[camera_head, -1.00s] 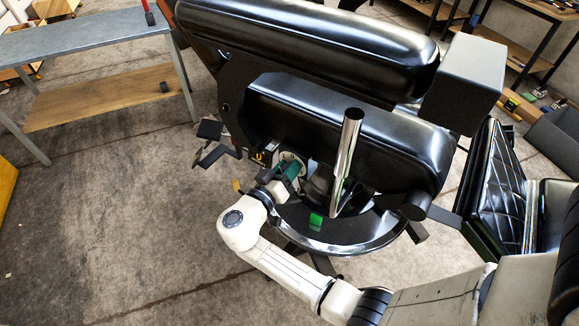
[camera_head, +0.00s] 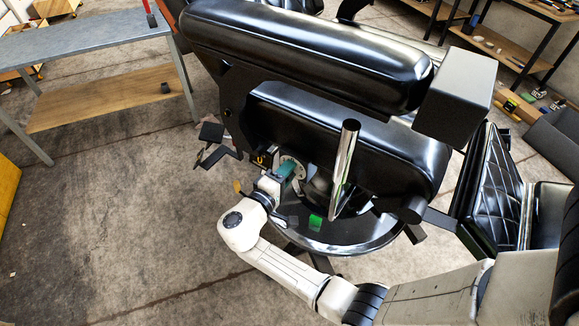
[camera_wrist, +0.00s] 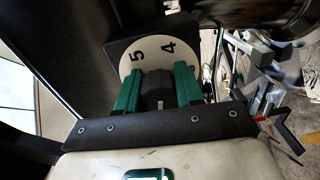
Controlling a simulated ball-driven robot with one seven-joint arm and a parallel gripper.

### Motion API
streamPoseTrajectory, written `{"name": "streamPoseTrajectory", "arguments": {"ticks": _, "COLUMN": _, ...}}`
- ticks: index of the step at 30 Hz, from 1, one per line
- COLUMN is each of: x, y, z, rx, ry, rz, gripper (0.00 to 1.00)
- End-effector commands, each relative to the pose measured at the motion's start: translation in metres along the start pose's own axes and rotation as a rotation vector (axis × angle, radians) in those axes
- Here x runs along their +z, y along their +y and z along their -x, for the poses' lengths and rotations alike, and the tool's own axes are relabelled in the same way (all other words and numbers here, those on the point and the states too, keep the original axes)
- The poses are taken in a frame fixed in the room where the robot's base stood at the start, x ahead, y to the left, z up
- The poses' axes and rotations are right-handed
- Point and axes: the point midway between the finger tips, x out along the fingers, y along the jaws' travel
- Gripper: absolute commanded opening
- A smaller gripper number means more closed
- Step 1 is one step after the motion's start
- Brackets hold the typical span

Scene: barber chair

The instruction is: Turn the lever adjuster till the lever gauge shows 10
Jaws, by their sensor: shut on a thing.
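A round white dial, the lever gauge (camera_wrist: 148,53), shows the figures 5 and 4 near its top in the wrist view. The lower part of the dial is hidden by my gripper. The lever adjuster, a dark knob (camera_wrist: 158,92), stands in front of the dial. My gripper (camera_wrist: 158,72) has its green fingers on either side of the knob and is shut on it. In the head view my gripper (camera_head: 286,169) is at the chair's side, below the seat, and the dial (camera_head: 294,163) shows only in part. No pointer is clear to me.
A chrome lever (camera_head: 346,165) rises just right of my gripper. The black barber chair (camera_head: 340,125) overhangs it. A dark bracket (camera_head: 218,143) sticks out to the left. A grey table (camera_head: 85,38) stands at the back left, with open floor before it.

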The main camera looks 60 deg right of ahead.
Motion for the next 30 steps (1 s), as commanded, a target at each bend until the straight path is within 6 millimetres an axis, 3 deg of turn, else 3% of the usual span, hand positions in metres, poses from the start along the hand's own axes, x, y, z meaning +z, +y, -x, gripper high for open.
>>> {"name": "streamPoseTrajectory", "arguments": {"ticks": 18, "x": -0.0026, "y": 0.0016, "z": 0.0010, "rx": -0.002, "ry": -0.005, "rz": 0.581, "gripper": 0.05}}
{"name": "streamPoseTrajectory", "arguments": {"ticks": 30, "x": -0.0019, "y": -0.0005, "z": 0.0008, "rx": -0.003, "ry": -0.012, "rz": 0.859, "gripper": 0.05}}
